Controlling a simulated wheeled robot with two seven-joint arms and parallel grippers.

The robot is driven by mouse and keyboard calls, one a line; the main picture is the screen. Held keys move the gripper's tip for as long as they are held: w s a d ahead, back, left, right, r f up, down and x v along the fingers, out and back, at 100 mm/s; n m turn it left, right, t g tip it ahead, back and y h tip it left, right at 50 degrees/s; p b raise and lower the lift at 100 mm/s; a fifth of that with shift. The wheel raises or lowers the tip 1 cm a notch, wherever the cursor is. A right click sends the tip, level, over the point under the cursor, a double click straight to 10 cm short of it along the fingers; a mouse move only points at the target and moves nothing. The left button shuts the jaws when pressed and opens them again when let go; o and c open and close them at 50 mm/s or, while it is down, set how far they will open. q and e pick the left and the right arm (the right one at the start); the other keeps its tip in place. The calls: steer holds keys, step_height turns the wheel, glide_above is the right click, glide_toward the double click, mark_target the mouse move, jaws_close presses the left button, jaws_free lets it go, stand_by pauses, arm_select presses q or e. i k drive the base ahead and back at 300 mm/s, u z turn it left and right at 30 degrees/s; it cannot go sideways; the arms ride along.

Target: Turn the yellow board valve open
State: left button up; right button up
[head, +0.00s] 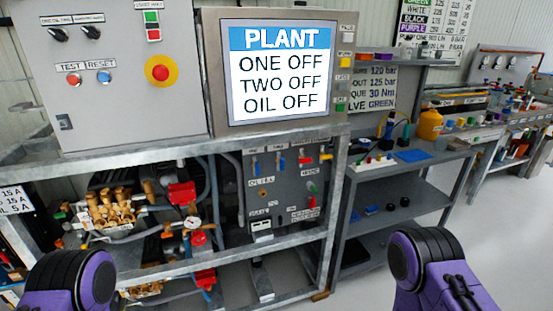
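The grey valve board (283,205) stands in the frame below the plant screen. A small yellow valve handle (326,156) is at its upper right corner, close to the frame post. It looks roughly level, but it is too small to tell its setting surely. Other handles on the board are two blue ones (255,165), a red one (305,158) to the left of the yellow, and a red and green pair (312,188) lower down. Only purple links of my two arms show at the bottom left and bottom right. Neither gripper is in view.
The plant screen (280,72) reads ONE OFF, TWO OFF, OIL OFF. A control cabinet (115,110) with a red stop button stands left. Pumps with red parts (182,193) sit below. A grey shelf (390,222) stands right of the frame. Open floor lies at the lower right.

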mark_target(324, 157)
steer(key=u, duration=0.5)
steer(key=i, duration=0.75)
steer(key=z, duration=1.3)
